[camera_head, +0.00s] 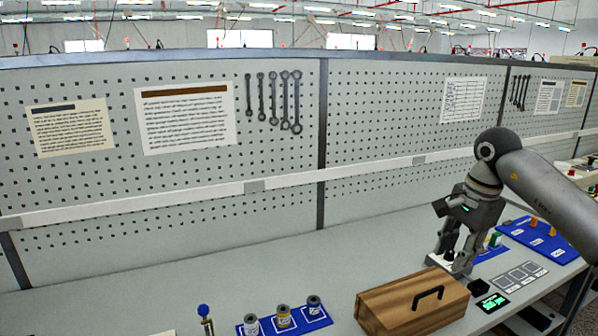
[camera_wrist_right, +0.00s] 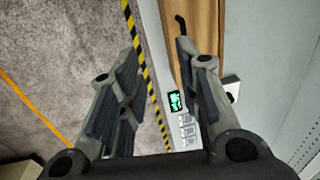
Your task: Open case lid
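A wooden case (camera_head: 400,304) stands on the bench at the lower right of the head view. Its lid looks shut, and a black handle (camera_head: 428,295) stands up from it. My right gripper (camera_head: 452,266) points down just beyond the case's right end, apart from the handle as far as I can tell. In the right wrist view, the right gripper (camera_wrist_right: 157,50) has its fingers wide apart with nothing between them. The case (camera_wrist_right: 208,30) and handle (camera_wrist_right: 181,24) show there by the right finger, which hides part of them. My left gripper is not in view.
A blue tray (camera_head: 268,328) with three spools lies left of the case, beside a blue-topped spindle (camera_head: 205,315). A small green display (camera_head: 493,302), a marked pad (camera_head: 520,277) and a blue mat (camera_head: 540,241) lie to the right. A pegboard wall (camera_head: 385,130) stands behind.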

